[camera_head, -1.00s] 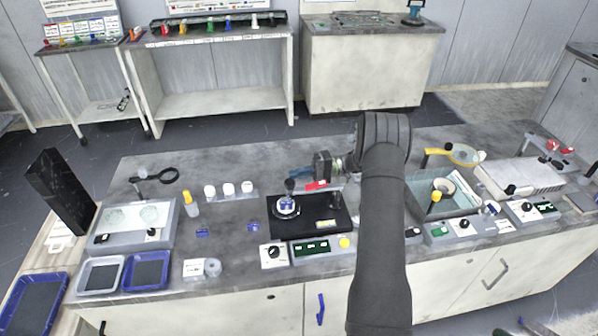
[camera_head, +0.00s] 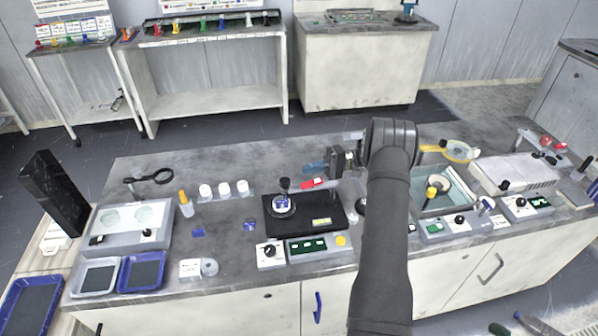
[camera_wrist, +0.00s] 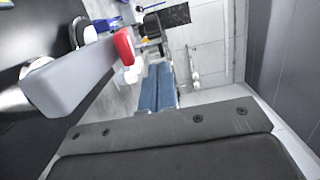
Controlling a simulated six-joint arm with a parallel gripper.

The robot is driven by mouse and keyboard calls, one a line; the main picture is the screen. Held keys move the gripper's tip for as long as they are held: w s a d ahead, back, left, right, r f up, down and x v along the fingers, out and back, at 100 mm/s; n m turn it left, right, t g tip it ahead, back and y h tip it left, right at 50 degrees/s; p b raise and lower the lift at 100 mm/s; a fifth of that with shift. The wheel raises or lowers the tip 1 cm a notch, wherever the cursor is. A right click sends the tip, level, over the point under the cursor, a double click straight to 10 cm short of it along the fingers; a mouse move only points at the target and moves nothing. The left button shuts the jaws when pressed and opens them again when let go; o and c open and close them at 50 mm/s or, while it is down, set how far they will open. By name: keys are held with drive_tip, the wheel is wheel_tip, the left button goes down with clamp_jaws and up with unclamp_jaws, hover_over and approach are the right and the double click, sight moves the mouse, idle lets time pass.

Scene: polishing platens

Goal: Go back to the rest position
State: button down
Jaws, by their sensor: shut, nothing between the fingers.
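My gripper (camera_head: 316,167) is above the bench behind the black polishing machine, its blue fingers pointing left. In the wrist view the blue fingers (camera_wrist: 157,88) lie side by side, closed, with nothing seen between them. The black polishing machine (camera_head: 330,218) has a round platen piece with a dark knob (camera_head: 284,196) on its left side. A red part (camera_head: 313,183) is at the machine's back edge, just below my gripper in the picture. A red-ended part (camera_wrist: 124,46) also shows in the wrist view, apart from the fingers.
A tray with a yellow-knobbed item (camera_head: 437,196) is to the right of my arm. White-capped containers (camera_head: 224,189), a yellow-capped bottle (camera_head: 185,203) and a magnifier (camera_head: 150,177) stand to the left. The bench's back strip (camera_head: 240,160) is mostly clear.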

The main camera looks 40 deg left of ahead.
drive_tip(key=shift+v, duration=0.8)
drive_tip(key=s+a+y, duration=0.1)
drive_tip(key=s+a, duration=0.3)
drive_tip(key=s, duration=0.1)
drive_tip(key=shift+a+m+t, duration=0.35)
drive_tip(key=shift+m+t, duration=0.05)
drive_tip(key=shift+s, duration=0.2)
